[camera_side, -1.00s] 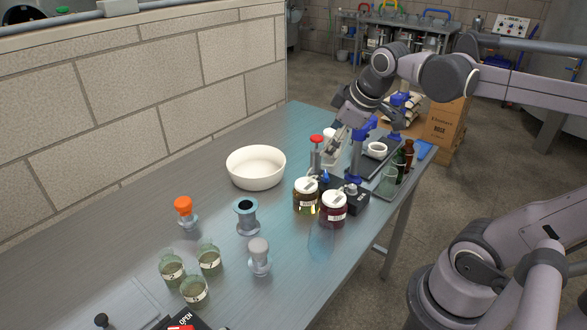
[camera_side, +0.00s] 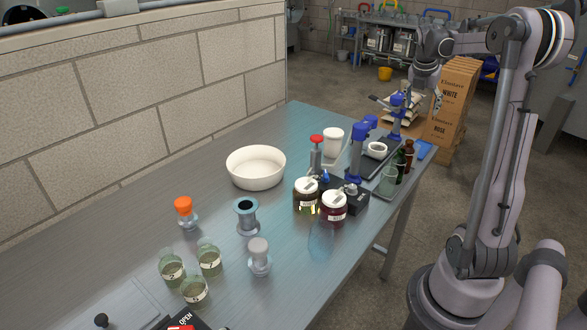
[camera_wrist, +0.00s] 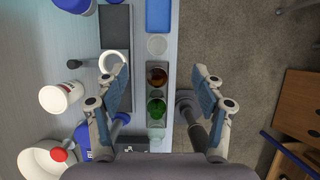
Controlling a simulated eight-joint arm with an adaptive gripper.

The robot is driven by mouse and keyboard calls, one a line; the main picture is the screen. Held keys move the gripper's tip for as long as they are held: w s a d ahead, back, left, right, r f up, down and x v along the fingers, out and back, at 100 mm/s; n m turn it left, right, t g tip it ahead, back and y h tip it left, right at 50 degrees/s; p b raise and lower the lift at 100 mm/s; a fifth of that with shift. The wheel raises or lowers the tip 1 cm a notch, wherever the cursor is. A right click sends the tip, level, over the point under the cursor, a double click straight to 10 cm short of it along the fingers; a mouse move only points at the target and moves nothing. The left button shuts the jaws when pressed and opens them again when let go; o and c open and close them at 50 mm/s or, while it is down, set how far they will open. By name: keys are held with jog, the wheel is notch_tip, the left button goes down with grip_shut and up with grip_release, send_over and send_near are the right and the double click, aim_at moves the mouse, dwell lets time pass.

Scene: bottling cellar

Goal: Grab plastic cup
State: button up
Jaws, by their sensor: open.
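My gripper (camera_side: 432,92) is high above the far right end of the bench. In the wrist view my gripper (camera_wrist: 162,85) is open and empty, its fingers on either side of a row of vessels below. The row holds a clear cup (camera_wrist: 157,45), a brown bottle (camera_wrist: 156,77), a green bottle (camera_wrist: 157,108) and a clear square-looking vessel (camera_wrist: 156,134). A clear vessel (camera_side: 388,181) also stands at the bench's right edge in the side view. I cannot tell which clear vessel is plastic. A white cup-like container (camera_side: 333,142) stands farther left.
Two lidded jars (camera_side: 333,210) and a blue-topped stand (camera_side: 356,150) are near the row. A white bowl (camera_side: 256,167) sits mid-bench. A small white dish (camera_side: 377,149) is beside the bottles. Floor lies right of the row.

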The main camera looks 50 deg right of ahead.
jog(key=f, duration=0.8)
jog(key=shift+w+a+f, duration=0.1)
jog(key=shift+w+a, duration=0.05)
jog(key=shift+a, duration=0.05)
jog(key=x, duration=0.6)
jog(key=d+x, duration=0.1)
jog(key=x, duration=0.2)
jog(key=shift+d+f, duration=0.1)
jog(key=shift+f, duration=0.05)
jog(key=shift+d+f, duration=0.15)
jog(key=shift+f, duration=0.35)
jog(key=c, duration=1.3)
